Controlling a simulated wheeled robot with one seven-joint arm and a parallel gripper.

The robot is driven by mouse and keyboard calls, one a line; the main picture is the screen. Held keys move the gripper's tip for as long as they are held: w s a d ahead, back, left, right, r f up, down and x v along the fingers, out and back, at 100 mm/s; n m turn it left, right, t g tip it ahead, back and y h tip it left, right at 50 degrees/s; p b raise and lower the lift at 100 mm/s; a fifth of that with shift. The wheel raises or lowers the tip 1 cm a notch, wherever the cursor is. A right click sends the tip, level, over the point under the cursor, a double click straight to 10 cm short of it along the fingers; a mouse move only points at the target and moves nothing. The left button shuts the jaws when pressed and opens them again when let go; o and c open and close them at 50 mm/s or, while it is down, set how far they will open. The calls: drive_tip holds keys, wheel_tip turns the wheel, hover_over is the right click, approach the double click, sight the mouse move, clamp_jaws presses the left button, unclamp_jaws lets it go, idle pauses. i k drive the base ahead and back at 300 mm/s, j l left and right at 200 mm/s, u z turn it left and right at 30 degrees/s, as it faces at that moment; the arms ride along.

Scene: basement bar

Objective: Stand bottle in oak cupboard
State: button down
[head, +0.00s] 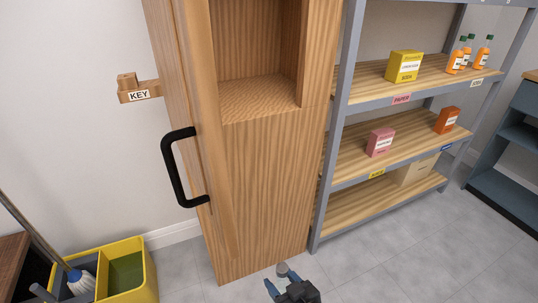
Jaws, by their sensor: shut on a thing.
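The oak cupboard (265,195) stands upright in the middle of the head view. Its door (202,130) is swung open at the left and carries a black handle (178,170). The open compartment has a bare wooden floor (258,97), with nothing visible on it. My gripper (282,281) is at the bottom edge, low in front of the cupboard. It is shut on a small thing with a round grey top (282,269). Most of that thing is hidden, so I cannot tell whether it is the bottle.
A grey-framed shelf unit (345,110) stands right of the cupboard, holding boxes and orange bottles (483,54). A yellow mop bucket (147,270) is at lower left. A small wooden wall holder (135,92) labelled KEY hangs left. Tiled floor (400,255) is clear at lower right.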

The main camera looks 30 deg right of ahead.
sight(223, 102)
drive_tip(key=i+l+z, duration=0.65)
drive_tip(key=i+l, duration=0.2)
